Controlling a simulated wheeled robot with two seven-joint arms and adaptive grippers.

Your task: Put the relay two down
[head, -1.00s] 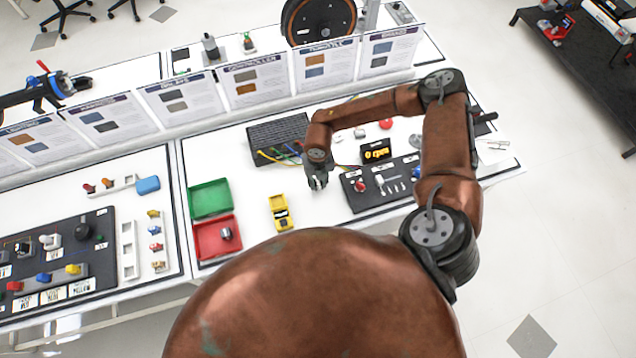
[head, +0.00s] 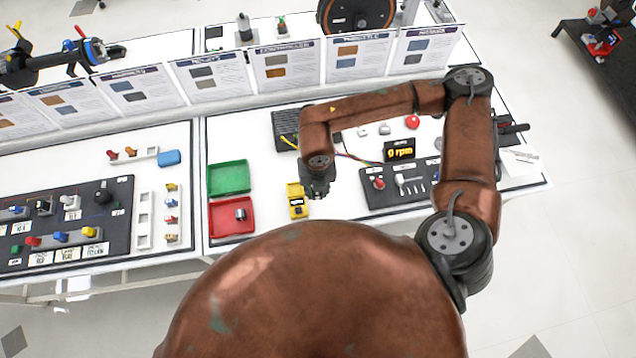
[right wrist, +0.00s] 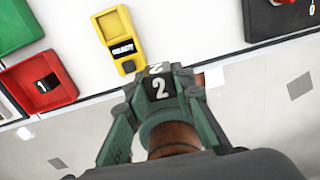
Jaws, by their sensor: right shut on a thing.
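Relay two is a dark block with a white "2" (right wrist: 160,88), held in my right gripper (right wrist: 162,84), whose greenish fingers are closed on its sides. In the head view my right gripper (head: 318,190) hangs over the white bench, just right of a yellow holder (head: 297,202), and the relay is too small to make out there. My left gripper is out of view.
A red tray (head: 222,216) with a dark piece marked "1" (right wrist: 47,83) and an empty-looking green tray (head: 228,178) lie left of the holder. A black panel with knobs (head: 385,195) and an rpm display (head: 399,150) stand to the right. The bench's front edge is close.

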